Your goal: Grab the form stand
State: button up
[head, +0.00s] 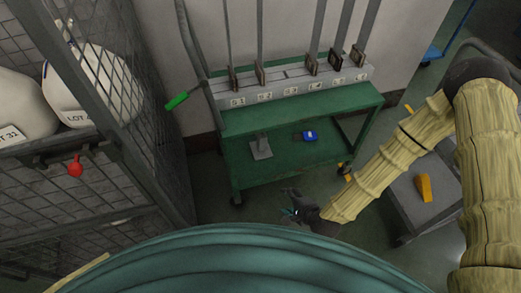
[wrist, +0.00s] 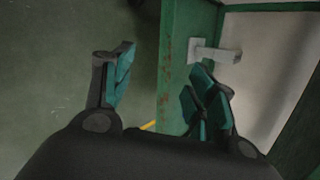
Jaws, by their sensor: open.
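A small grey stand (head: 261,148), with an upright post on a flat foot, is on the lower shelf of the green cart (head: 300,116); I take it for the form stand. A pale grey bracket-like piece (wrist: 212,52) shows beyond the right finger in the wrist view; I cannot tell if it is the same stand. My gripper (head: 294,211) is low in front of the cart, to the right of and nearer than the stand. Its teal-padded fingers (wrist: 160,76) are open with nothing held, and a green cart edge (wrist: 175,65) shows between and beyond them.
A blue object (head: 310,136) lies on the lower shelf right of the stand. Labelled slots (head: 290,90) hold upright boards above. A mesh cage with white sacks (head: 95,85) stands left. A grey cart with a yellow item (head: 424,187) is right.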

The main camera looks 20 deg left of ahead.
jog(key=w+a+f+m+t+y+b, duration=0.35)
jog(key=w+a+f+m+b, duration=0.25)
jog(key=w+a+m+b, duration=0.35)
jog(key=m+t+b, duration=0.5)
jog(key=m+b, duration=0.1)
jog(key=b, duration=0.5)
send_near(261, 140)
jog(key=w+f, duration=0.2)
jog(key=f, duration=0.1)
jog(key=a+f, duration=0.1)
jog(key=shift+w+f, duration=0.15)
jog(key=shift+w, duration=0.25)
jog(key=shift+w+m, duration=0.35)
jog(key=shift+w, duration=0.1)
jog(key=shift+b+x, duration=1.15)
jog(key=shift+x, duration=1.65)
jog(key=b+x, duration=0.2)
jog(key=x, duration=0.1)
jog(key=b+x, duration=0.1)
jog(key=shift+w+a+f, duration=0.15)
jog(key=shift+f, duration=0.25)
jog(key=shift+w+a+r, duration=0.1)
jog(key=shift+w+a, duration=0.1)
jog(key=shift+w, duration=0.1)
jog(key=shift+r, duration=0.1)
grip_shut()
